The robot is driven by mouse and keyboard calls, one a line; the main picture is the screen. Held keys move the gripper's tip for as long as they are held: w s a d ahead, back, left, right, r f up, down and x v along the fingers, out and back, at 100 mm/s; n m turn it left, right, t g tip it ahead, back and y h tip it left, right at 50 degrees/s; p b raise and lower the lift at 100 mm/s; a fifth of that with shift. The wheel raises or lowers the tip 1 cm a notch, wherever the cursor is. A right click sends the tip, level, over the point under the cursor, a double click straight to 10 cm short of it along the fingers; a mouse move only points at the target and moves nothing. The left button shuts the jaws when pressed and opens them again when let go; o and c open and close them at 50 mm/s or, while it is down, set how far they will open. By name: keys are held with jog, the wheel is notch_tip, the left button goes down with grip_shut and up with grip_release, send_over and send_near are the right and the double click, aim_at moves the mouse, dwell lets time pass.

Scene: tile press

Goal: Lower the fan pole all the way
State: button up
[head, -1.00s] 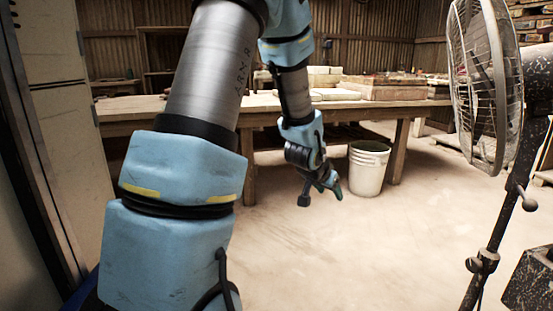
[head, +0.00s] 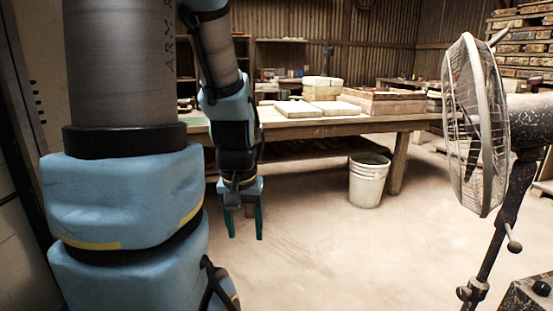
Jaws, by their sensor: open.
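The pedestal fan stands at the right in the head view, its round wire-caged head (head: 475,125) facing left. Its dark speckled pole (head: 492,255) runs down below the head, with a small knob (head: 513,245) on a lever near the top. A clamp collar (head: 472,291) sits lower on the pole. The pole's lower end is out of frame. My gripper (head: 244,222) hangs fingers down left of centre, open and empty, in front of the workbench and well apart from the fan.
A wooden workbench (head: 300,128) with pale slabs and a wooden box (head: 385,102) stands behind. A white bucket (head: 368,182) stands on the floor by its right leg. A dark speckled block (head: 527,295) is at the lower right. The floor between my gripper and the fan is clear.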

notch_tip(320, 180, up, 20)
jog(key=p, duration=1.8)
jog(key=shift+r, duration=0.15)
dwell(1.4)
